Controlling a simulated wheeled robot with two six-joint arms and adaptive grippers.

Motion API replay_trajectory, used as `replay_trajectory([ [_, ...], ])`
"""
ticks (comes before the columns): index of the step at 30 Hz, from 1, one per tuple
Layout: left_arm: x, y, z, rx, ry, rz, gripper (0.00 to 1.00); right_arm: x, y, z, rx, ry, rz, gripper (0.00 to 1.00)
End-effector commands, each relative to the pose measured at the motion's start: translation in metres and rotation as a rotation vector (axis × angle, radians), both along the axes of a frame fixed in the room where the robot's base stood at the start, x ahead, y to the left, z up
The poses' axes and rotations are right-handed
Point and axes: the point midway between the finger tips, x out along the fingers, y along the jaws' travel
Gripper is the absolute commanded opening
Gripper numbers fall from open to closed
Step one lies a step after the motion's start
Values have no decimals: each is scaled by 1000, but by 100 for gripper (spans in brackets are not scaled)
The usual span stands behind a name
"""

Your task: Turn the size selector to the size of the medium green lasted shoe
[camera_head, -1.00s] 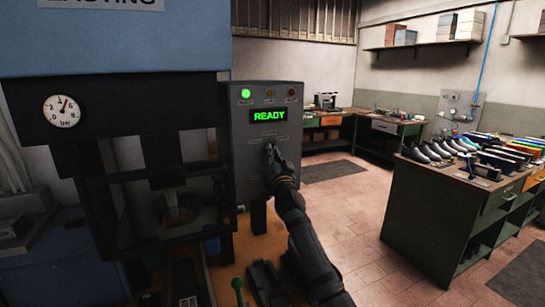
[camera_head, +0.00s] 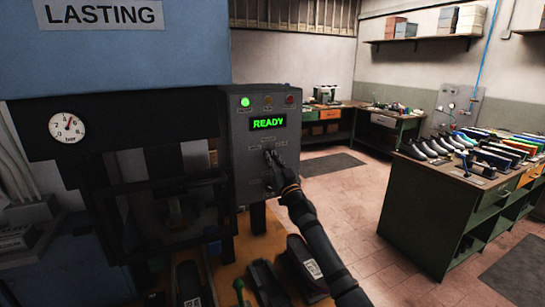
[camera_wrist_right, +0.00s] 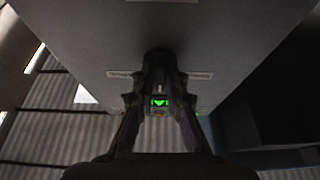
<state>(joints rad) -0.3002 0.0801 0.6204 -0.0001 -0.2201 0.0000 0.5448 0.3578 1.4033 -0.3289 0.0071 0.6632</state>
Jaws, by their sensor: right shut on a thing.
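The size selector, a dark knob (camera_head: 268,154), is on the front of the grey control box (camera_head: 240,150), below a green READY display (camera_head: 268,123). My right gripper (camera_head: 271,161) is at the knob, shut on it, and hides most of it. In the right wrist view the knob (camera_wrist_right: 158,58) sits between the fingertips (camera_wrist_right: 160,75), with pale label plates beside it. The label text and the pointer direction are too small to read. Dark lasted shoes (camera_head: 428,146) stand on the bench at right; I cannot pick out the medium green one. My left gripper is not in view.
The blue lasting press (camera_head: 120,60) with its barred guard and gauge (camera_head: 67,127) fills the left. A green bench (camera_head: 425,210) stands at right, with clear floor between.

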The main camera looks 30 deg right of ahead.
Motion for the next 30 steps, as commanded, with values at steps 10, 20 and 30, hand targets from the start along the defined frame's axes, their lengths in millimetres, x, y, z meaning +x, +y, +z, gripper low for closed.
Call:
replay_trajectory([
  [10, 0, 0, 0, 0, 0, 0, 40, 0, 0, -2, -3, 1, 0, 0],
  [20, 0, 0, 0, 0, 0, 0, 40, 0, 0, -1, -3, 0, 0, 35],
  [30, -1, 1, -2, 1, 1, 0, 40, 0, 0, -1, 1, 0, 0, 35],
])
